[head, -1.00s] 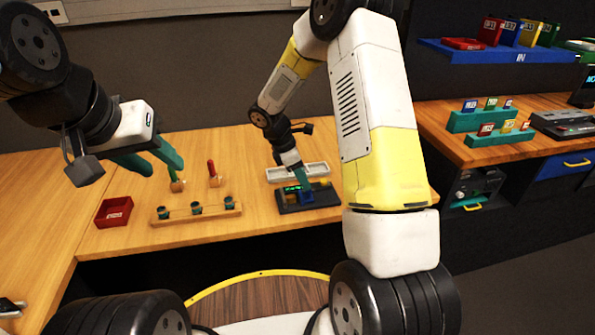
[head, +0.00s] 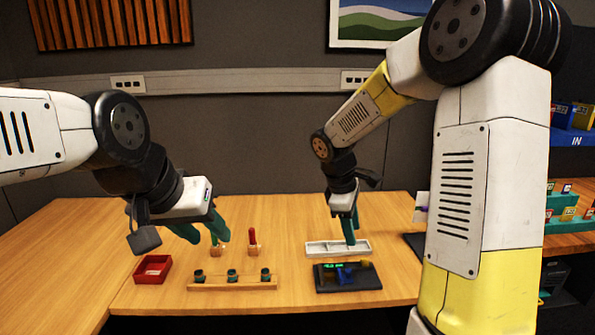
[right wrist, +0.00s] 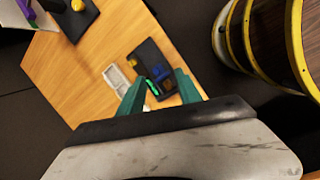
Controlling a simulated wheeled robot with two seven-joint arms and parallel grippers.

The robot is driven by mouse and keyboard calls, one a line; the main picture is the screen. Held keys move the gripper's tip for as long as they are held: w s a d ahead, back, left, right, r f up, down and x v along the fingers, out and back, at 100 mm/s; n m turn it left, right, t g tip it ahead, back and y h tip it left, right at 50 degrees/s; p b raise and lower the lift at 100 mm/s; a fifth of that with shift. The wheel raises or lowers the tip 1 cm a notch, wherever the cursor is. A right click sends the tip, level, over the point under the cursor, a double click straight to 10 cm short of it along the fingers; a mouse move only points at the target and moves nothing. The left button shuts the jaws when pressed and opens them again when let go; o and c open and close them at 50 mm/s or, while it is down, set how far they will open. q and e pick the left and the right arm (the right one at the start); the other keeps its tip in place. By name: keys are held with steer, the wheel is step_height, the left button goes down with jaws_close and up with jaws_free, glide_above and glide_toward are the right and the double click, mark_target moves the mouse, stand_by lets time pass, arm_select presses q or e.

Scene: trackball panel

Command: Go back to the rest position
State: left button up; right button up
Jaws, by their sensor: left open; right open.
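The dark trackball panel (head: 367,279) lies flat on the wooden table, with a green lit display (head: 333,266), a blue part (head: 344,275) and a yellow part (head: 365,264). The panel also shows between my fingers in the right wrist view (right wrist: 143,54). My right gripper (head: 350,240) is open and empty, and in the head view its fingers overlap the white tray behind the panel. Its two green fingers show apart in the right wrist view (right wrist: 161,92). My left gripper (head: 205,236) is open and empty, held over the table's left part.
A red bin (head: 152,269) sits at the left. A wooden rack (head: 215,286) with several dark green cups is beside it. A red-topped peg (head: 252,240) stands behind the rack. The white tray (head: 315,248) lies behind the panel. The table's far left is clear.

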steer(key=s+r+m+t+y, duration=0.2)
steer(key=s+r+m, duration=0.4)
steer(key=s, duration=0.3)
steer(key=s+a+r+m+t+y, duration=0.1)
steer(key=s+r+m+t+y, duration=0.2)
steer(key=s+r+m, duration=0.3)
steer(key=s+r, duration=0.1)
steer(key=s, duration=0.3)
steer(key=shift+s+m, duration=0.2)
steer(key=shift+m, duration=0.2)
